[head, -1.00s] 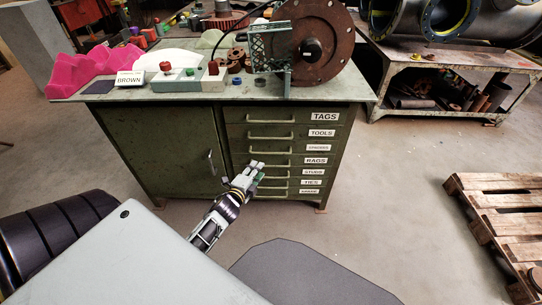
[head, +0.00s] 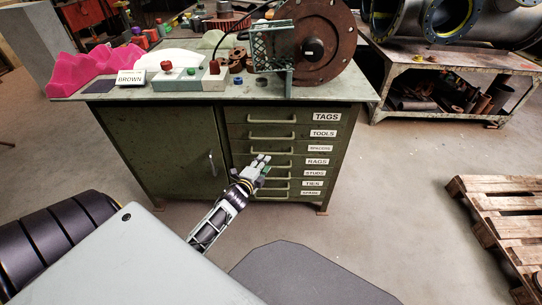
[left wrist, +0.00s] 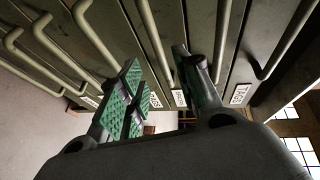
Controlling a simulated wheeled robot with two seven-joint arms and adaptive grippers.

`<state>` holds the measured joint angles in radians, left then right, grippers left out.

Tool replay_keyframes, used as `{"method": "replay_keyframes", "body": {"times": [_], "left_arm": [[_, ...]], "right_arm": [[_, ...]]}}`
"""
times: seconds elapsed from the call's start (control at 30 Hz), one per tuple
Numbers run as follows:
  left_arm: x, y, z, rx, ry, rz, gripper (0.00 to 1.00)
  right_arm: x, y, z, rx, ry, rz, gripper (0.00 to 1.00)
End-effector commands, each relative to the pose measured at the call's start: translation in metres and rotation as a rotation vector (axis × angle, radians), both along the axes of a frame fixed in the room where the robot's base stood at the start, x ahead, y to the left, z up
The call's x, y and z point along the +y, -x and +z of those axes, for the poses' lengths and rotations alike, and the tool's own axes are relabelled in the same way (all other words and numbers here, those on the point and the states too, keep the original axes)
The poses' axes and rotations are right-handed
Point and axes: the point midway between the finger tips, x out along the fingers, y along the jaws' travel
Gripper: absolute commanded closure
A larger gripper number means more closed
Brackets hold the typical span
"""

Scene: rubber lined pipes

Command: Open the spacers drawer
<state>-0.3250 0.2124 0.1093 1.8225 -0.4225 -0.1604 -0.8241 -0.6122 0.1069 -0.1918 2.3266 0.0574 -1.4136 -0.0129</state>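The spacers drawer (head: 300,149) is the third from the top in the green cabinet, marked by a small white label (head: 321,148). It looks shut, flush with the drawers above and below. Its bar handle (head: 270,153) lies just above my left gripper (head: 260,163). In the left wrist view, my left gripper (left wrist: 163,90) is open, with two green-padded fingers apart and nothing held. A drawer handle (left wrist: 152,35) shows beyond the gap between the fingers. I cannot tell whether a finger touches it. My right gripper is not in view.
A cabinet door (head: 160,150) is at left. A pallet (head: 500,215) lies at right.

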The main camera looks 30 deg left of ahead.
Motion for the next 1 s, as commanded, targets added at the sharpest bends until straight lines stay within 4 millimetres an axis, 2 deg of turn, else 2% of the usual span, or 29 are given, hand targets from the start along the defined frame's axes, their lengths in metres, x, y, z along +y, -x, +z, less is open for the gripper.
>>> {"method": "replay_keyframes", "body": {"times": [0.7,1.0], "left_arm": [[0.009,-0.059,-0.011,-0.001,-0.001,0.000,0.66],[0.012,-0.078,-0.015,0.000,-0.001,0.000,0.66]], "right_arm": [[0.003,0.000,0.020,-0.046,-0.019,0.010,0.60],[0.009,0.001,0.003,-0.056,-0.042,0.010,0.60]]}}
